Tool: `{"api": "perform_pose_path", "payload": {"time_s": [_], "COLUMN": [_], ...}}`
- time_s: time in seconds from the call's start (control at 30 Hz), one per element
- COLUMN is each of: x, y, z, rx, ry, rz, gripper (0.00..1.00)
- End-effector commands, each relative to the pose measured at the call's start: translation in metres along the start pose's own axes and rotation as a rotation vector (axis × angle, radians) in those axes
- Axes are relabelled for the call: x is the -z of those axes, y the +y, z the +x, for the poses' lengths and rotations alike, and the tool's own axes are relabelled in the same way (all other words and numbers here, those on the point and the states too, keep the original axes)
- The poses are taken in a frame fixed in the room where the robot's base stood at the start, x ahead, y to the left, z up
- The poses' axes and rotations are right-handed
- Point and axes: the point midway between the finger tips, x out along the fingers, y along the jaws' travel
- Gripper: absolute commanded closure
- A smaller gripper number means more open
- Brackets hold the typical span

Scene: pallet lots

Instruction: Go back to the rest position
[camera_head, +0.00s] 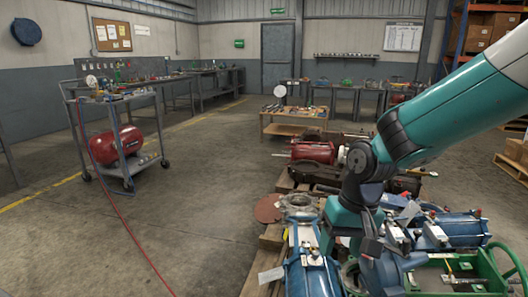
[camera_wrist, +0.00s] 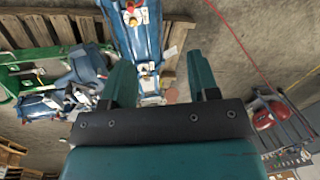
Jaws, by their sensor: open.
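My gripper (camera_wrist: 160,76) is open in the wrist view, with its two teal fingers apart and nothing held between them. In the head view my teal arm reaches in from the right, and its end is over the loaded pallet (camera_head: 262,262). The fingertips are hard to make out there against the machine parts. A blue cylinder-shaped machine part (camera_wrist: 138,35) shows beyond the fingers in the wrist view. I cannot tell how far it is from them.

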Motion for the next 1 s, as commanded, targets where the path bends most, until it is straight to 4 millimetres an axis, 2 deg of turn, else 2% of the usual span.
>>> {"api": "perform_pose_path", "payload": {"time_s": [0.03, 0.1, 0.2, 0.4, 0.53, 0.6, 0.87, 1.0], "x": [-0.024, -0.056, -0.096, -0.162, -0.200, -0.200, -0.197, -0.196], "y": [-0.007, -0.015, -0.022, -0.030, -0.032, -0.036, -0.047, -0.055], "z": [-0.022, -0.042, -0.061, -0.081, -0.086, -0.110, -0.174, -0.222], "rx": [0.028, 0.063, 0.103, 0.161, 0.191, 0.192, 0.191, 0.191], "ry": [0.012, 0.019, 0.030, 0.053, 0.067, 0.064, 0.063, 0.064], "rz": [-0.066, -0.157, -0.267, -0.443, -0.546, -0.550, -0.546, -0.545], "gripper": [0.45, 0.45, 0.45, 0.45, 0.45, 0.45, 0.45, 0.45]}}
